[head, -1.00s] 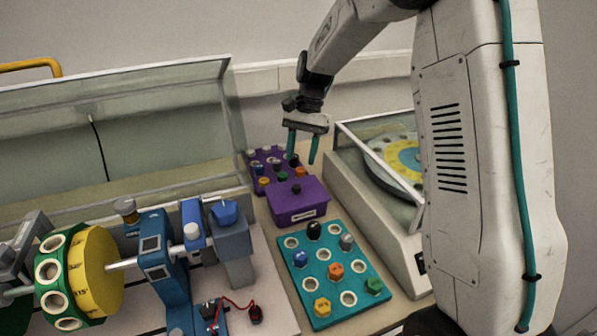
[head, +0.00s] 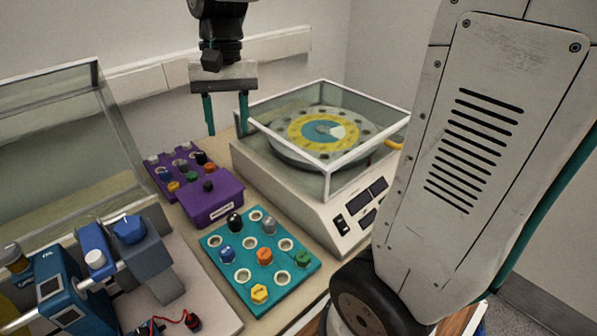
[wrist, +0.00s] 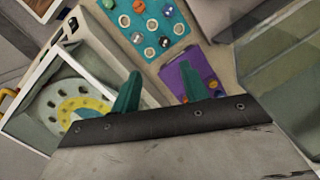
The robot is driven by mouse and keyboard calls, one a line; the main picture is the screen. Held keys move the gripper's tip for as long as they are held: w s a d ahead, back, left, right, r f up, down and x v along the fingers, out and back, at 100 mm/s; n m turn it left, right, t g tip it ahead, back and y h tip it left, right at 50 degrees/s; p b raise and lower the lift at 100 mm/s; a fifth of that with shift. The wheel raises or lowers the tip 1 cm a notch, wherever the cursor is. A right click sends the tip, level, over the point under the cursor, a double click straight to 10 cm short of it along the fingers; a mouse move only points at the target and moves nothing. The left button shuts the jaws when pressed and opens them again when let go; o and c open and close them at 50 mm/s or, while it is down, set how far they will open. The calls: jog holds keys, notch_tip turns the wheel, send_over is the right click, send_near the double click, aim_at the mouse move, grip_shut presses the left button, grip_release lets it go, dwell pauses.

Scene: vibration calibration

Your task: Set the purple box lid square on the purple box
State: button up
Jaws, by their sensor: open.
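In the head view a purple box (head: 160,182) stands at the back, its top holding several coloured knobbed pieces in round holes. A raised, solid purple part with a black knob on top and a white label in front, seemingly the lid (head: 228,187), is at its near end. I cannot tell whether it rests on the box or in front of it. My gripper (head: 227,128) is open and empty, fingers pointing down, apart from both. In the wrist view part of the purple surface (wrist: 174,80) shows beyond my gripper (wrist: 160,78), partly hidden by a finger.
A teal tray (head: 213,240) of coloured pieces lies in front of the purple lid. A glass-covered turntable machine (head: 300,195) stands close on the right. A blue clamp apparatus (head: 75,290) and a glass tank (head: 60,150) take up the left.

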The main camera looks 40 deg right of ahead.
jog(key=s+f+n+t+h, duration=0.1)
jog(key=s+n, duration=0.3)
jog(key=s, duration=1.5)
jog(key=shift+d+f+n+t+h, duration=0.3)
jog(key=shift+d+f+n+t, duration=0.15)
jog(key=shift+t, duration=0.35)
